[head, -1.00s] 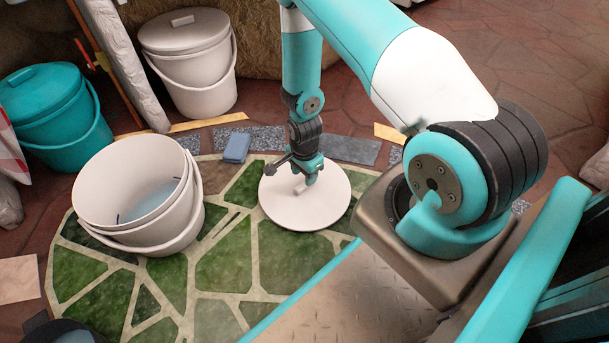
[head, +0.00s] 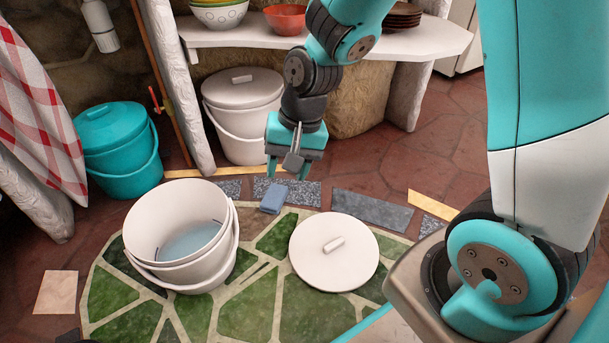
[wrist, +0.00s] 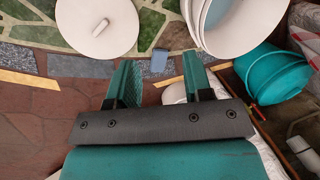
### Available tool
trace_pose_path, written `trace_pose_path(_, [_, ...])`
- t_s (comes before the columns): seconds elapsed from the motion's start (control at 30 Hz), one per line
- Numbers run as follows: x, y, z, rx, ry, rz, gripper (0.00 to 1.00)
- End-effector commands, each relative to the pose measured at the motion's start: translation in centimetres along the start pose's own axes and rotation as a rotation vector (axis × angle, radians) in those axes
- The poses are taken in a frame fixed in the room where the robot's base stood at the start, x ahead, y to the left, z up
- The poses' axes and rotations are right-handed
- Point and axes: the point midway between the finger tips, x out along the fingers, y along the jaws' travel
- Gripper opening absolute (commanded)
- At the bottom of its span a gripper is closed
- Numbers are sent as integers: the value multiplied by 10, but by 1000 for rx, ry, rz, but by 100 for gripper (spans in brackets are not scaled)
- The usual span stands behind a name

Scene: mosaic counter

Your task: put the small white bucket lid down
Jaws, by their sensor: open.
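The small white bucket lid (head: 310,265) lies flat on the green mosaic, with its bar handle facing up. It also shows at the top left of the wrist view (wrist: 75,25). The open white bucket (head: 150,235) stands to its left, with a little bluish water visible inside. My gripper (head: 291,172) is open and empty, raised above and behind the lid, clear of it. In the wrist view, the two fingers (wrist: 160,85) are spread apart with nothing between them.
A blue sponge-like block (head: 273,199) lies behind the lid. A lidded white bucket (head: 243,90) and a lidded teal bucket (head: 118,150) stand farther back. A white shelf (head: 420,42) with bowls is beyond my gripper. Loose stone tiles (head: 372,207) border the mosaic.

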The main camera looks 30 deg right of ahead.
Motion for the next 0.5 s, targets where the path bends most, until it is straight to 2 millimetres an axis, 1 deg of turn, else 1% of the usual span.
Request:
trace_pose_path(0.03, [-26,-14,24,-152,-1,-28,46])
trace_pose_path(0.07, [-39,-20,39,-244,-8,-40,46])
trace_pose_path(0.1, [-54,-26,59,-361,-17,-55,46])
trace_pose_path(0.17, [-74,-30,88,-529,-27,-75,46])
trace_pose_path(0.2, [-84,-31,105,-630,-31,-85,46])
trace_pose_path(0.3, [-104,-30,139,-838,-38,-105,46])
trace_pose_path(0.4, [-114,-26,160,-968,-44,-114,46])
trace_pose_path(0.5, [-118,-23,169,-1027,-47,-118,46])
